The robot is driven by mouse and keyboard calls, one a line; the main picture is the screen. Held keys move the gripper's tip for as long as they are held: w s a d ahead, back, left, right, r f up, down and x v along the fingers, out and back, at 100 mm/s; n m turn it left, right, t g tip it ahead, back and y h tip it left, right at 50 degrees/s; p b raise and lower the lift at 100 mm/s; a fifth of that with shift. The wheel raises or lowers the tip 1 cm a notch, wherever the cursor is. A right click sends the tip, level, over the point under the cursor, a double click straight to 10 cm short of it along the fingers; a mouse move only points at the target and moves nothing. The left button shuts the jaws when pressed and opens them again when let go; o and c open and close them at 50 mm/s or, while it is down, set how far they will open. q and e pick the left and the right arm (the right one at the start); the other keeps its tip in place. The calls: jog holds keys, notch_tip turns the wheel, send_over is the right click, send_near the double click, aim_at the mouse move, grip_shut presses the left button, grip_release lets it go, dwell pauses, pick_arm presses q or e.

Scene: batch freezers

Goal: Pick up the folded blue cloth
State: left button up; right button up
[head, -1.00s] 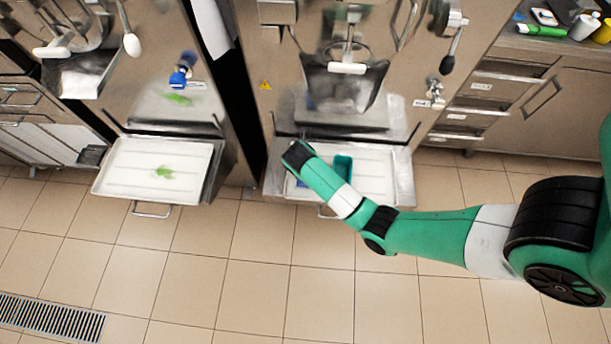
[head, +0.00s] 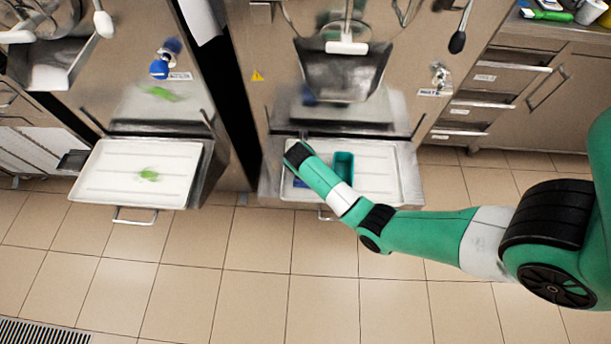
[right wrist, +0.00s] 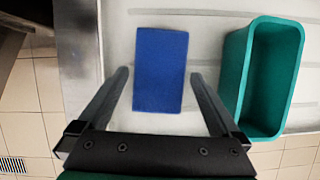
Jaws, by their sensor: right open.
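The folded blue cloth (right wrist: 161,69) is a flat blue rectangle lying on a white tray (right wrist: 210,62). In the right wrist view it sits between the two fingers of my right gripper (right wrist: 160,76), which is open and empty. The fingers are spread to either side of the cloth; I cannot tell how far above the tray they are. In the head view only a small blue part of the cloth (head: 301,183) shows beside my right arm, which hides the rest. My left gripper is not in view.
A teal open container (right wrist: 265,78) stands on the same tray, right of the cloth. Freezer machine parts (head: 341,70) overhang behind the tray. A second white tray (head: 105,172) at left holds a green smear (head: 149,174). The tiled floor in front is clear.

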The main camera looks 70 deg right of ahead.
jog(key=shift+d+f, duration=0.2)
jog(key=shift+f, duration=0.4)
jog(key=shift+r, duration=0.15)
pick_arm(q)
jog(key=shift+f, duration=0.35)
pick_arm(e)
jog(key=c, duration=1.1)
jog(key=shift+c, duration=0.2)
jog(key=shift+r+p, duration=0.65)
jog(key=shift+p, duration=0.05)
notch_tip(320, 180, up, 3)
jog(key=p, duration=0.2)
jog(key=shift+f+p, duration=0.1)
jog(key=shift+p, duration=0.25)
pick_arm(q)
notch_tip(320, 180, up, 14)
jog(key=p, duration=1)
pick_arm(e)
jog(key=s+a+r, duration=0.2)
jog(key=s+r, duration=0.2)
jog(key=s, duration=0.2)
jog(key=s+a+r, duration=0.3)
jog(key=s+r, duration=0.2)
jog(key=s, duration=0.2)
